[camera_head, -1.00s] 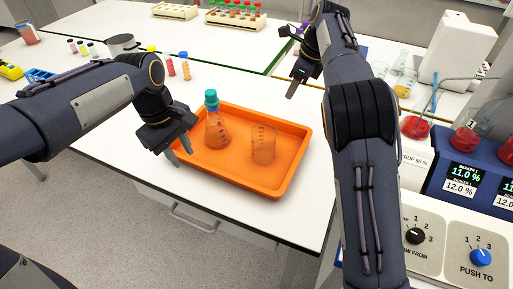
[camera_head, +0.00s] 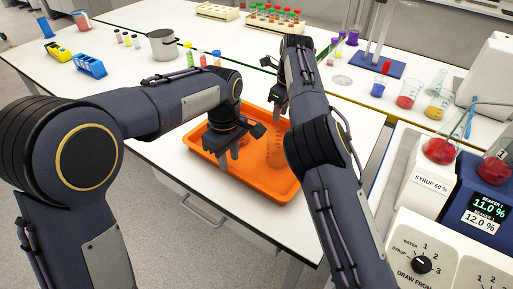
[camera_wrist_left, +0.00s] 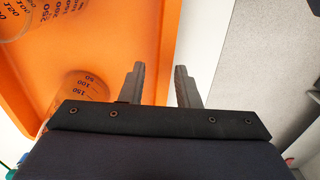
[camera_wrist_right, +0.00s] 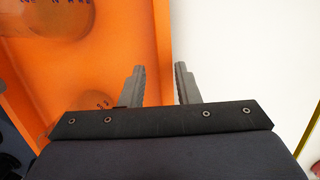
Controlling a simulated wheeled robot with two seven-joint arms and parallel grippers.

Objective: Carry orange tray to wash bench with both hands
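The orange tray (camera_head: 262,186) lies on the white table and holds a clear graduated beaker (camera_head: 275,152). A flask (camera_wrist_left: 82,95) also stands in it, mostly hidden behind my left gripper in the head view. My left gripper (camera_head: 228,158) is open at the tray's near left side. In the left wrist view its fingers (camera_wrist_left: 161,67) are spread, with the tray's edge running between them. My right gripper (camera_head: 272,88) is at the tray's far side. In the right wrist view its fingers (camera_wrist_right: 160,67) are open, with the tray's edge in the gap. Contact is not clear.
A rack of capped tubes (camera_head: 275,20) stands behind. A dispenser with a readout (camera_head: 483,215) and flasks are close on the right.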

